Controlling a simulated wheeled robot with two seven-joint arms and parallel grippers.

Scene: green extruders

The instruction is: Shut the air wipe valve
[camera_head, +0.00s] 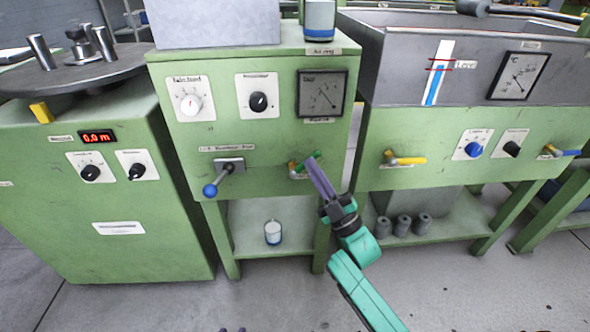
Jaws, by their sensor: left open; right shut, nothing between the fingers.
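A small valve with a green lever (300,168) sits on the front of the middle green cabinet, below the square dark gauge. Its lever slants up to the right. Its small label is too blurred to read, so I cannot confirm it is the air wipe valve. My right gripper (312,166) is shut and empty, its purple fingers pointing up and left. The fingertips overlap the lever; I cannot tell if they touch it. Two small dark tips at the bottom edge look like my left gripper (232,329), open, with the rest out of frame.
A blue-knobbed lever (211,189) is left of the green valve. A yellow-handled valve (408,160) and a blue-handled valve (561,152) are on the right bench. A white container (272,233) stands on the lower shelf. The floor in front is clear.

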